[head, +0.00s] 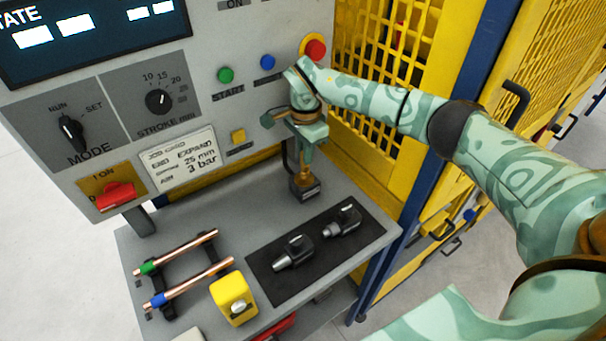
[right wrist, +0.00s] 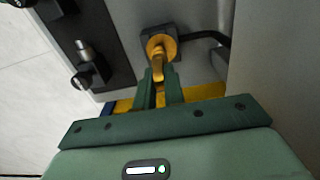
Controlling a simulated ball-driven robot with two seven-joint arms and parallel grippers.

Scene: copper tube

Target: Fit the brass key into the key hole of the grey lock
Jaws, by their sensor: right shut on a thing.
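The grey lock (head: 306,191) stands on the bench top near the machine's front panel; in the right wrist view it is a dark block (right wrist: 174,31) with a round brass face (right wrist: 161,45). My right gripper (head: 304,160) is right above the lock, pointing down. In the right wrist view its green fingers (right wrist: 159,82) are shut on the brass key (right wrist: 158,68). The key's far end meets or overlaps the brass face; I cannot tell how deep it sits. The key hole itself is hidden. My left gripper is not in view.
A black mat (head: 262,277) with two dark tools lies in front of the lock. Copper tubes (head: 190,284) on a rack and a yellow block (head: 233,297) are at the front left. The control panel (head: 215,120) rises close behind. A dark curved bar (right wrist: 205,36) runs beside the lock.

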